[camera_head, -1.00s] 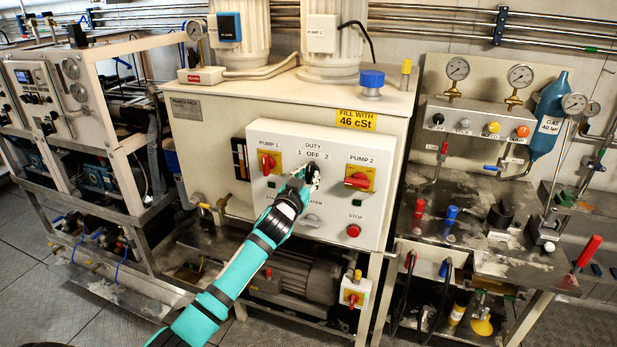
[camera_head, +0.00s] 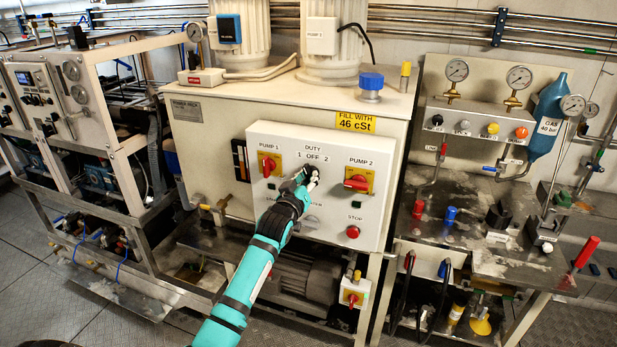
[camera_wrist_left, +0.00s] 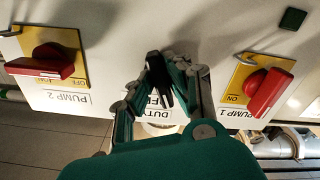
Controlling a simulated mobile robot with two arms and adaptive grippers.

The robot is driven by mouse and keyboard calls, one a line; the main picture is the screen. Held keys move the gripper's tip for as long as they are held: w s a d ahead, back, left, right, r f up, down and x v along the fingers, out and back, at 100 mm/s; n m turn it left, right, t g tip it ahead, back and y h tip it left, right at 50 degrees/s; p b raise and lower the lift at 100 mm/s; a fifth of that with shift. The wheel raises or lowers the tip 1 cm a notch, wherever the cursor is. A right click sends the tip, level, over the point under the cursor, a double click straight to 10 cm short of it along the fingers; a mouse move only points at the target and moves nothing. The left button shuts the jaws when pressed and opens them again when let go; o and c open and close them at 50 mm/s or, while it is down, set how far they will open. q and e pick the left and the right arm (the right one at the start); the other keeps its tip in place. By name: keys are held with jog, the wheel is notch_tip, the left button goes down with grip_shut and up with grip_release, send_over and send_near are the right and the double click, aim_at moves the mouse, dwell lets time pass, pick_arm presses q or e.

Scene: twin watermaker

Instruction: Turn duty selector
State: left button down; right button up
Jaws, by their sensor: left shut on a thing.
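The duty selector is a dark knob (camera_wrist_left: 158,75) under the "DUTY 1 OFF 2" label, on the front of a white control box (camera_head: 330,222). My left gripper (camera_head: 308,178) reaches up to it from below and covers most of it in the head view. In the left wrist view the two fingers (camera_wrist_left: 163,88) are closed around the dark knob, and the label shows upside down behind them. The knob's exact pointing direction is hard to tell. My right gripper is not in view.
The red PUMP 1 switch (camera_head: 268,164) and red PUMP 2 switch (camera_head: 357,182) flank the selector on yellow plates. A red STOP button (camera_head: 352,231) sits below right. A bench with gauges and valves (camera_head: 480,245) stands to the right.

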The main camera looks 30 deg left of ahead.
pick_arm(q)
jog(key=n+p, duration=0.1)
jog(key=n, duration=0.3)
jog(key=shift+r, duration=0.1)
jog(key=shift+n, duration=0.3)
dwell(0.4)
jog(key=c, duration=1.3)
grip_release()
jog(key=v, duration=1.2)
